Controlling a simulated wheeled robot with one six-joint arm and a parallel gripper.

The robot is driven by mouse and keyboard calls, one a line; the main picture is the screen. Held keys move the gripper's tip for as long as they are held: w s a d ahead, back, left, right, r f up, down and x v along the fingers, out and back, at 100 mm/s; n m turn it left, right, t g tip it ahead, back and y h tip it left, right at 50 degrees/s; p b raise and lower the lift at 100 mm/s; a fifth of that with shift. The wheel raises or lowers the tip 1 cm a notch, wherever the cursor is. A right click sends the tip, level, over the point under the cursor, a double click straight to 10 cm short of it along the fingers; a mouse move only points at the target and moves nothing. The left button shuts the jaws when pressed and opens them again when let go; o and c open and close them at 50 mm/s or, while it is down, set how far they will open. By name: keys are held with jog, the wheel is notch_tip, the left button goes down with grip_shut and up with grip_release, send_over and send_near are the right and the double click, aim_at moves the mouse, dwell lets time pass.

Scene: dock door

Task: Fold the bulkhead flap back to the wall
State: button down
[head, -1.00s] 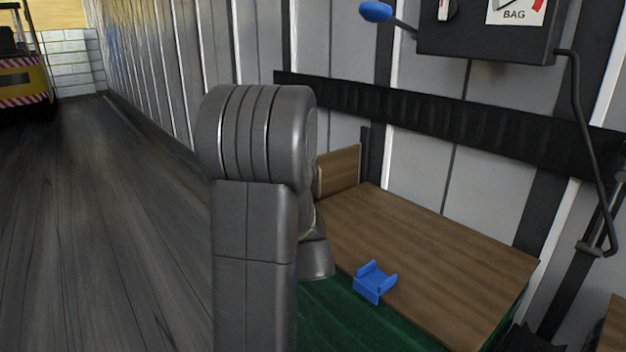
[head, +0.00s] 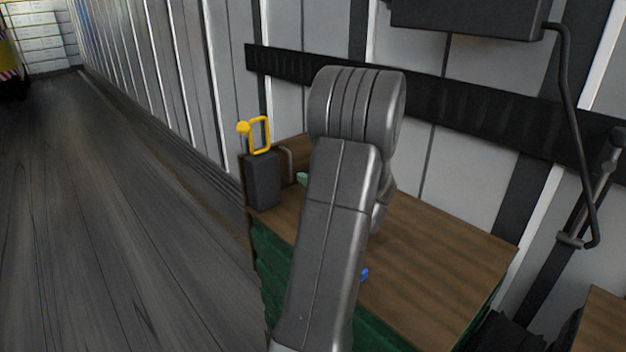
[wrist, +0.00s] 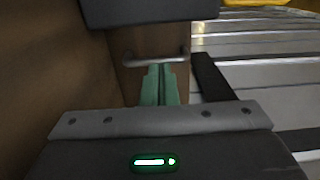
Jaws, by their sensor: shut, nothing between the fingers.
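The bulkhead flap appears to be the upright wooden panel (head: 293,147) at the far end of a wooden top. It stands out from the ribbed wall, partly hidden by my arm. Its metal handle (head: 288,163) faces me and also shows in the wrist view (wrist: 172,57), on the panel (wrist: 135,80). My gripper (head: 302,178) shows only its green fingertips past my arm. In the wrist view, my gripper (wrist: 160,72) has its green fingers together and empty, pointing at the handle. I cannot tell whether they touch it.
A black box (head: 263,182) with a yellow handle stands at the top's near far corner, left of the fingers. The wooden top (head: 440,255) is clear on the right. A blue clip (head: 364,274) is mostly hidden by my arm. A black rail (head: 460,95) runs along the wall.

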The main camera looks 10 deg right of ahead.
aim_at(282, 166)
jog(key=x, duration=1)
jog(key=shift+w+a+b, duration=0.25)
jog(key=shift+w+b, duration=0.05)
jog(key=shift+w, duration=0.05)
jog(key=b+x, duration=0.1)
jog(key=x, duration=0.2)
jog(key=shift+a+b, duration=0.25)
jog(key=shift+b, duration=0.15)
